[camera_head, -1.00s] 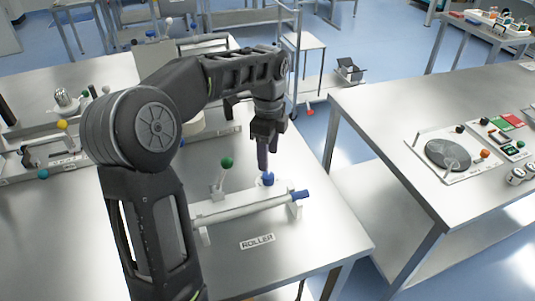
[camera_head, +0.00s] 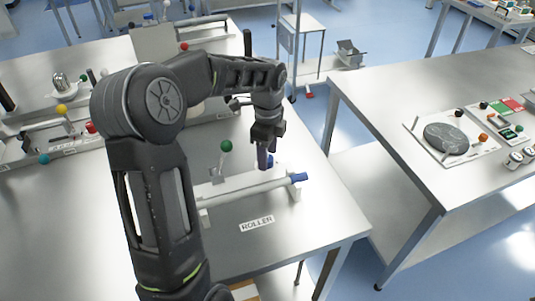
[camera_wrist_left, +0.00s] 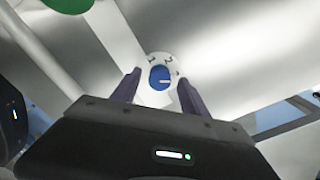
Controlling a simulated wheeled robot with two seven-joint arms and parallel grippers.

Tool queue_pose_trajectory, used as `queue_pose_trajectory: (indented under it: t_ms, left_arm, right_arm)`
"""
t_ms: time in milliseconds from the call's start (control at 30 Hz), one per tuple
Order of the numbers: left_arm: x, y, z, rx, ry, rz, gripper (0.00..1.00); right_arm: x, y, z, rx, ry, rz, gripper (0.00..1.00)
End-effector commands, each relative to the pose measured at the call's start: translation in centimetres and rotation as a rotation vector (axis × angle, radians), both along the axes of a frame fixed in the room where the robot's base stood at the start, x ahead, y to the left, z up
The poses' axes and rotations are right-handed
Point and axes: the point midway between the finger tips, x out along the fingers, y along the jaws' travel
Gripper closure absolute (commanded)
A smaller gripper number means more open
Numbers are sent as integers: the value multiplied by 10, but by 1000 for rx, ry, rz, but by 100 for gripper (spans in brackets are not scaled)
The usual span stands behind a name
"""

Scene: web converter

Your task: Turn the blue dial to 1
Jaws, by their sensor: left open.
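The blue dial (camera_head: 269,161) sits on the table behind the roller, partly hidden by my left gripper in the head view. My left gripper (camera_head: 264,163) points down beside the dial. In the left wrist view its two open fingers (camera_wrist_left: 158,90) stand either side of the dial in the picture, and nothing is held. I cannot tell whether they touch it. My right gripper is not in view.
The white roller (camera_head: 245,190) with a blue end lies in front of the dial. A green-knobbed lever (camera_head: 226,147) stands to its left. A ROLLER label (camera_head: 257,223) lies on the bare front table area. A second table (camera_head: 380,100) with a control panel stands to the right.

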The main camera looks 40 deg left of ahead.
Motion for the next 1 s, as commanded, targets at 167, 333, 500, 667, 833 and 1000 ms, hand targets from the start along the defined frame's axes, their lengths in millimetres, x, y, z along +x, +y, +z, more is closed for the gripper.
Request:
queue_pose_trajectory:
  t_ms: [167,333,500,667,833,1000]
  left_arm:
    - [0,0,-10,0,0,1,48]
    - [0,0,-10,0,-1,1,48]
    - [0,0,-10,0,-1,1,58]
    - [0,0,-10,0,-1,1,71]
    - [0,0,-9,0,-1,1,85]
    - [0,0,-9,0,-1,0,99]
  right_arm:
    - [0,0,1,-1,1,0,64]
    - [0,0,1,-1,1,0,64]
    - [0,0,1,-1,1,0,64]
    - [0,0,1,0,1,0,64]
    - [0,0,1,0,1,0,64]
    - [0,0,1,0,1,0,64]
